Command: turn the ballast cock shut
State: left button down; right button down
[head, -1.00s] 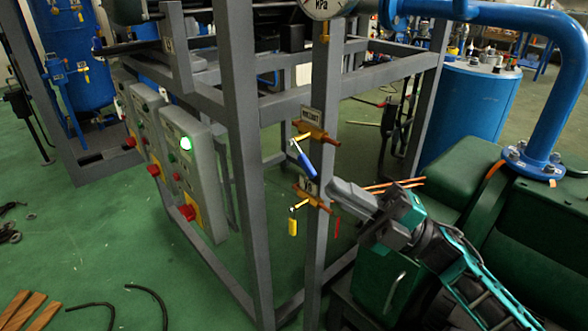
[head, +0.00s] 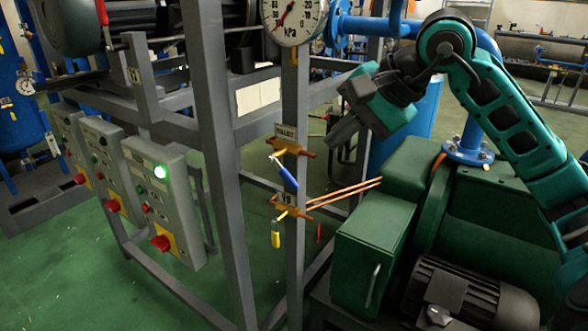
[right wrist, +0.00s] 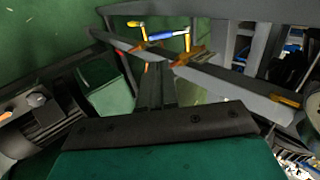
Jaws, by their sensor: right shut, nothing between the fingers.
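The ballast cock has a brass body (head: 290,148) under a small label on the grey post. Its blue handle (head: 287,174) slants down to the right in the head view. The blue handle also shows in the right wrist view (right wrist: 166,36), near the top. My right gripper (head: 338,138) is shut and empty, to the right of the ballast cock and apart from it, fingers pointing down-left. Its fingers show in the right wrist view (right wrist: 155,88), pointing toward the cocks. My left gripper is in neither view.
A second cock with a yellow handle (head: 275,235) hangs below on the same post, with thin copper-coloured pipes (head: 345,193) running right. A pressure gauge (head: 294,16) is above. Control boxes (head: 160,195) stand left; a green cabinet (head: 372,250) and motor (head: 468,295) stand right.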

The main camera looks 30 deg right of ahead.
aim_at(291, 177)
pick_arm(q)
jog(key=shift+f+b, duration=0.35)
jog(key=shift+b, duration=0.05)
pick_arm(e)
jog(key=x, duration=1.1)
jog(key=shift+w+a+f, duration=0.1)
jog(key=shift+w+f, duration=0.05)
jog(key=shift+f, duration=0.15)
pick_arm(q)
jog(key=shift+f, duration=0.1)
